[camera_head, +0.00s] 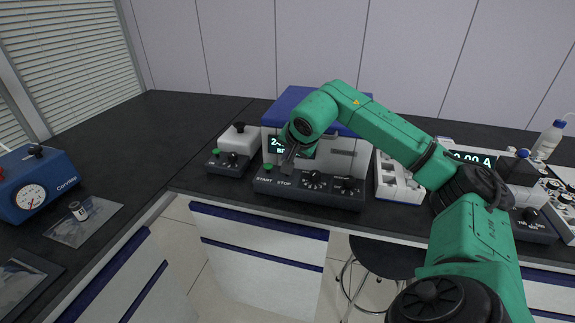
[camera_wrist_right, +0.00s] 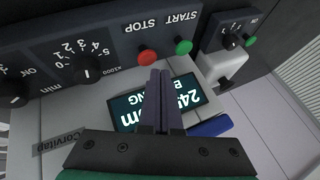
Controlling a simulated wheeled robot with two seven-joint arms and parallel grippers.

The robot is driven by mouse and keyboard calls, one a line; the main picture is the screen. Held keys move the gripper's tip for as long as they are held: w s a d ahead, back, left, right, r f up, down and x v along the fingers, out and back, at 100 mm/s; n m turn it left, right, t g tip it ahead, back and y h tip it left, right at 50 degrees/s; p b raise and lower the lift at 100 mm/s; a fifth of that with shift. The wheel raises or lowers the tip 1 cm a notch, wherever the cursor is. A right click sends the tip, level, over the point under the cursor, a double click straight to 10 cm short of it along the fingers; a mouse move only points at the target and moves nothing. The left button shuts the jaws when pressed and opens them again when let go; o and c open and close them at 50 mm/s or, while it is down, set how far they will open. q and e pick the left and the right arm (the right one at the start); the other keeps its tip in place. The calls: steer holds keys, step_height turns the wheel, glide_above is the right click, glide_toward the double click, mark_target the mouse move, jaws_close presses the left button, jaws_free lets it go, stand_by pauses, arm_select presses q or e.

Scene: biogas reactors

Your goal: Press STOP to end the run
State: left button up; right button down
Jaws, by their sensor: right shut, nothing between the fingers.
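The device (camera_head: 340,157) with a blue lid and dark front panel stands on the black bench. Its red STOP button (camera_wrist_right: 147,57) shows in the right wrist view, next to the green START button (camera_wrist_right: 183,47). In the head view the START button (camera_head: 268,167) is visible, while the red one is hidden behind my right gripper (camera_head: 287,169). That gripper is shut and empty. In the wrist view its fingertips (camera_wrist_right: 161,72) are close to the red button; I cannot tell whether they touch it. My left gripper is not in view.
The lit display (camera_wrist_right: 185,98) is partly covered by my fingers. A small white device (camera_head: 236,148) with a green button stands to the left. A white rack (camera_head: 400,187) stands right of the device. A blue gauge box (camera_head: 35,183) sits on the left bench.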

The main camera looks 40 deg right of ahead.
step_height(320, 180, up, 5)
steer(key=p, duration=0.5)
steer(key=shift+r, duration=0.1)
steer(key=shift+f, duration=0.2)
stand_by(0.5)
